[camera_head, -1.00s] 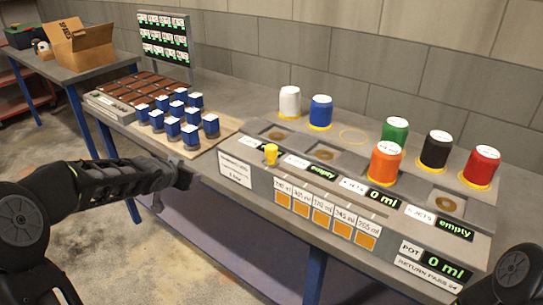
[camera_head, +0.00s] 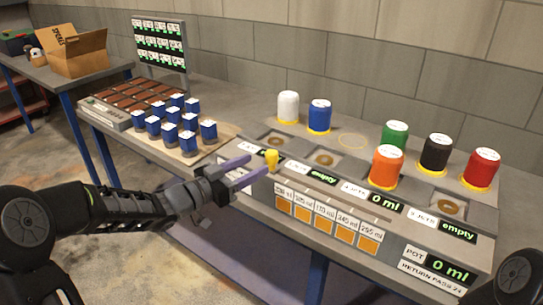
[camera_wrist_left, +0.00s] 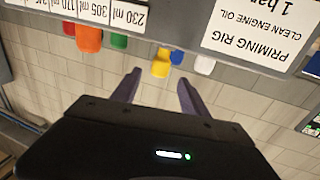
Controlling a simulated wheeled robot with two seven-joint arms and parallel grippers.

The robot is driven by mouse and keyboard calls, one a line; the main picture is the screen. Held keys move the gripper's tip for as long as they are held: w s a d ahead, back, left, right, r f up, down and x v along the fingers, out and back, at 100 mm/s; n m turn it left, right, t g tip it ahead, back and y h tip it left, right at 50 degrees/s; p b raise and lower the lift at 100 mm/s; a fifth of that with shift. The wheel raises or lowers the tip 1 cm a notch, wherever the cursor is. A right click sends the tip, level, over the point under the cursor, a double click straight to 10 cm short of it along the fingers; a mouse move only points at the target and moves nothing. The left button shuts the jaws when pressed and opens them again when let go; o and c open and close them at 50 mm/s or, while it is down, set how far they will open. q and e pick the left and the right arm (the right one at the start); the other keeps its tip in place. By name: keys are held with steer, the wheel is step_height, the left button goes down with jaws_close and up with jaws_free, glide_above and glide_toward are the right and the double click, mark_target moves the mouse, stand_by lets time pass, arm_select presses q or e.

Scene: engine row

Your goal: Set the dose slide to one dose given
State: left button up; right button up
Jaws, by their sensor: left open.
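The dose slide's yellow knob (camera_head: 271,158) stands at the left end of a long slot (camera_head: 330,197) on the grey rig's sloping front. My left gripper (camera_head: 259,165) is open, its two purple fingers pointing at the knob from the front left. In the left wrist view the knob (camera_wrist_left: 161,66) shows between and beyond the fingertips (camera_wrist_left: 160,80), with no contact seen. A row of ml labels (camera_head: 325,211) with orange squares runs below the slot. My right gripper is out of view; only a dark part of my right arm shows at the lower right.
White (camera_head: 288,106), blue (camera_head: 319,116), green (camera_head: 396,134), orange (camera_head: 386,166), black (camera_head: 435,152) and red (camera_head: 481,168) canisters stand behind the slot. Several blue-and-white boxes (camera_head: 171,135) stand on a board at left. Displays read "0 ml" or "empty".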

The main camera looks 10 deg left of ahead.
mark_target(267, 159)
arm_select(q)
steer(key=p+x, duration=0.1)
steer(key=x, duration=0.6)
steer(key=shift+w, duration=0.15)
jaws_close()
stand_by(0.4)
stand_by(0.9)
